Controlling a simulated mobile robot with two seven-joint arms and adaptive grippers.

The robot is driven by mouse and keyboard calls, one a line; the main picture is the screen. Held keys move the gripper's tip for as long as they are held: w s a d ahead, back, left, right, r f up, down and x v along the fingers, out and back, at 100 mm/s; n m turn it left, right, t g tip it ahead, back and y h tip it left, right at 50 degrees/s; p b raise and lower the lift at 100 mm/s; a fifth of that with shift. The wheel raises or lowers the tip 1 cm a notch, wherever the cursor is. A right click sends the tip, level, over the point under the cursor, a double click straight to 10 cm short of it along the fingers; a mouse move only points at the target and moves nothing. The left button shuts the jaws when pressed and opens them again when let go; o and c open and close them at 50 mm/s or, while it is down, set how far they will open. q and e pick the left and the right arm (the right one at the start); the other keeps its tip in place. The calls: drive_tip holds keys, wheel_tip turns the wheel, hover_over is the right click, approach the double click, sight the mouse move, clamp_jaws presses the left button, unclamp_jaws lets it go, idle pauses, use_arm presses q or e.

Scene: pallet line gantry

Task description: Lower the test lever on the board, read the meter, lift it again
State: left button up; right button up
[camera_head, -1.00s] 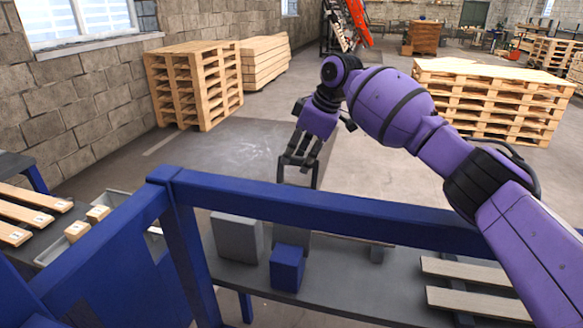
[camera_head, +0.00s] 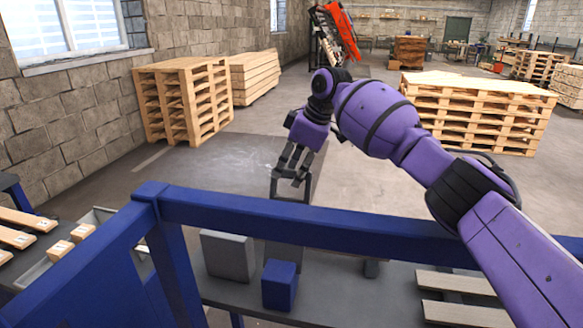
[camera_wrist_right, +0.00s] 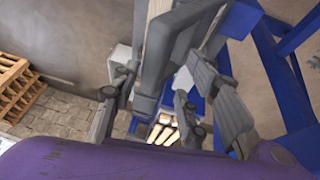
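My right gripper (camera_head: 288,172) is past the blue beam, with its fingers pointing down at the top of a dark upright frame (camera_head: 291,199). Its fingers look spread apart, one on each side of a grey upright bar (camera_wrist_right: 157,60) in the right wrist view. I cannot tell whether they touch the bar, or whether it is the lever. The grey panel (camera_head: 284,254) below the beam may be part of the board; its face is hidden. No meter reading shows. My left gripper is not in view.
A blue beam (camera_head: 330,220) crosses in front. Behind it a bench holds a grey box (camera_head: 228,256), a blue box (camera_head: 280,286) and wooden slats (camera_head: 460,283). Pallet stacks (camera_head: 185,100) stand at back left and right (camera_head: 475,112). Open floor lies between them.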

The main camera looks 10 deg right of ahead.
drive_tip(key=v, duration=1.2)
drive_tip(key=shift+a, duration=0.1)
